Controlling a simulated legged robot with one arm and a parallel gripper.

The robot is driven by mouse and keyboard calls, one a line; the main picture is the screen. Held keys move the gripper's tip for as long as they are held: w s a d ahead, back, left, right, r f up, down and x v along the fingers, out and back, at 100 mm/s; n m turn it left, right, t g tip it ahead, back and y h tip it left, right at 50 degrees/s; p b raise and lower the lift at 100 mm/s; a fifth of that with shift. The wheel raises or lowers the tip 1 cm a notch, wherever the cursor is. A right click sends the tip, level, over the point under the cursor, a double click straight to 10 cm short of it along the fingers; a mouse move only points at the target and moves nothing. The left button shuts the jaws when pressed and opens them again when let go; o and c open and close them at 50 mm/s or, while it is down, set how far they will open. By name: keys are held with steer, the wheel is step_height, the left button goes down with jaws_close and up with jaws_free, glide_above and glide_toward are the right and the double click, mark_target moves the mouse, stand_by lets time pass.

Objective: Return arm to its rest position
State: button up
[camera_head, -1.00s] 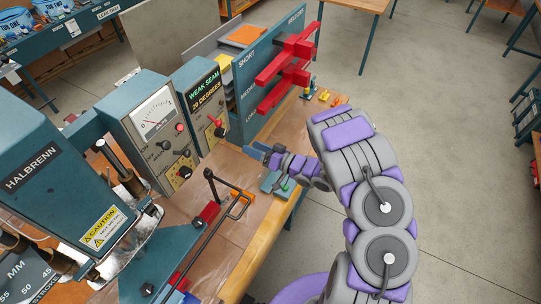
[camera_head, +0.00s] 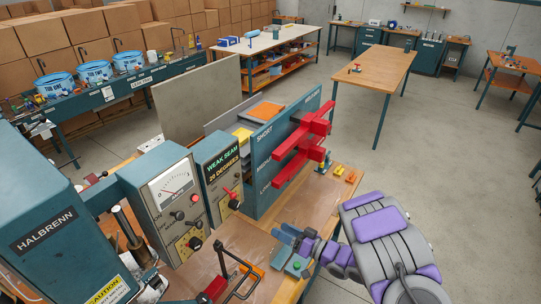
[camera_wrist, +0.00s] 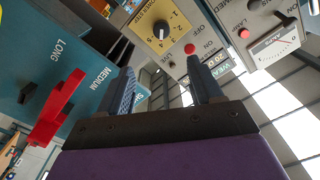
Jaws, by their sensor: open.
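My gripper (camera_head: 282,238) is at the end of my grey and purple arm, low over the wooden bench (camera_head: 262,221) in the head view. It is in front of the control boxes and left of the arm's bulk. In the wrist view my gripper (camera_wrist: 163,92) has its two dark ridged fingers apart, with nothing between them. The power-step knob (camera_wrist: 160,31) and the weak-seam panel (camera_head: 219,170) are beyond the fingers. A small green-buttoned box (camera_head: 297,263) sits on the bench just below my gripper in the picture; I cannot tell whether they touch.
A blue panel (camera_head: 262,180) marked SHORT and MEDIUM carries red levers (camera_head: 302,150) that stick out above the bench. A black-handled clamp (camera_head: 228,268) stands at the front left. The HALBRENN machine (camera_head: 60,220) fills the left. Open floor (camera_head: 440,130) lies to the right.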

steer(key=shift+w, duration=0.1)
steer(key=w+d+r+h+b, duration=0.2)
steer(key=w+d+h+b, duration=0.35)
steer(key=d+h, duration=0.75)
steer(key=s+d+r+m+g+h+b, duration=0.1)
steer(key=s+d+r+m+g+h, duration=0.15)
steer(key=s+d+r+h, duration=0.4)
steer(key=s+a+f+g+y+b, duration=0.1)
steer(key=s+a+g, duration=0.4)
steer(key=s, duration=1.4)
steer(key=s+a+m+g+y+b, duration=0.1)
steer(key=s+a+g+y+b, duration=0.3)
steer(key=s+a, duration=0.6)
steer(key=s+g, duration=0.1)
steer(key=s, duration=0.7)
steer(key=shift+s+f+b, duration=0.3)
steer(key=shift+s+f, duration=0.1)
